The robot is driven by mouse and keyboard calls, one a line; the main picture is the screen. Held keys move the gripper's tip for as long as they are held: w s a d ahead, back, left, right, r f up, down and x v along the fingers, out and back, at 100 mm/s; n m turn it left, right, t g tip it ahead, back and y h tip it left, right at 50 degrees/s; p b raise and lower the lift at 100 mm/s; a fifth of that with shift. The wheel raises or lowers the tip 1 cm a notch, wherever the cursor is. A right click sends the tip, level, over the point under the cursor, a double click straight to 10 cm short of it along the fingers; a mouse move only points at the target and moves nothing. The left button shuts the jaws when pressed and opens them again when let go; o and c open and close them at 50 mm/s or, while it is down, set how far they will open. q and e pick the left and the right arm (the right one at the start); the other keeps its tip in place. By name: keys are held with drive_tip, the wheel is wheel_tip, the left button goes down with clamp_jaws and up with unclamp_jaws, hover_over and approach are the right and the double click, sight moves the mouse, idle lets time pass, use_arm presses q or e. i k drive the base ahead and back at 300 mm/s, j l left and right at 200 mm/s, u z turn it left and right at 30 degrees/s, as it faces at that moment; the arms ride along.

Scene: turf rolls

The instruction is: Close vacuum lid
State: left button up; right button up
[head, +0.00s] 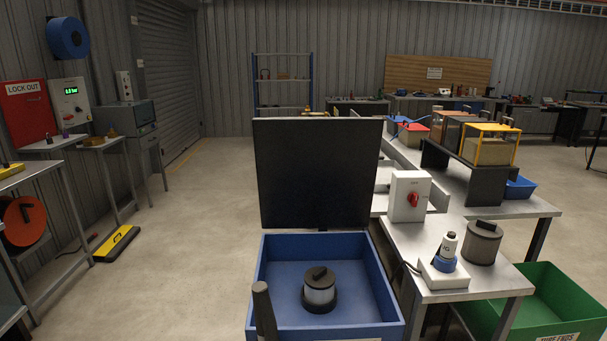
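A large black flat panel (318,175) stands upright at the back edge of an open blue box (265,270), like a raised lid. The panel leaves the inside of the box in view. Neither of my grippers can be made out in the head view.
Right of the box is a steel bench (455,285) with a red-knob switch box (409,196), a white and blue device (445,255) and a dark cylinder (482,243). A green bin (550,310) stands at lower right.

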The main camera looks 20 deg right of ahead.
sight(312, 173)
drive_tip(key=i+j+u, duration=0.5)
drive_tip(key=j, duration=0.35)
drive_tip(key=i+j+u, duration=0.45)
drive_tip(key=i+j, duration=0.15)
drive_tip(key=i, duration=0.2)
drive_tip(key=i+z, duration=0.45)
drive_tip(key=i+j+z, duration=0.4)
drive_tip(key=i, duration=0.2)
drive_tip(key=i+l+z, duration=0.1)
drive_tip(key=i+z, duration=0.65)
drive_tip(key=i+j+z, duration=0.1)
drive_tip(key=i+z, duration=0.45)
drive_tip(key=z, duration=0.2)
drive_tip(key=i+j+z, duration=0.15)
drive_tip(key=z, duration=0.3)
drive_tip(key=i+j+z, duration=0.15)
drive_tip(key=z, duration=0.25)
drive_tip(key=i+j+z, duration=0.15)
drive_tip(key=z, duration=0.2)
drive_tip(key=i+j+z, duration=0.2)
drive_tip(key=z, duration=0.15)
drive_tip(key=i+j+z, duration=0.15)
drive_tip(key=z, duration=0.2)
drive_tip(key=i+j+z, duration=0.1)
drive_tip(key=j+z, duration=0.2)
drive_tip(key=j, duration=0.2)
drive_tip(key=j+z, duration=0.3)
drive_tip(key=j, duration=0.2)
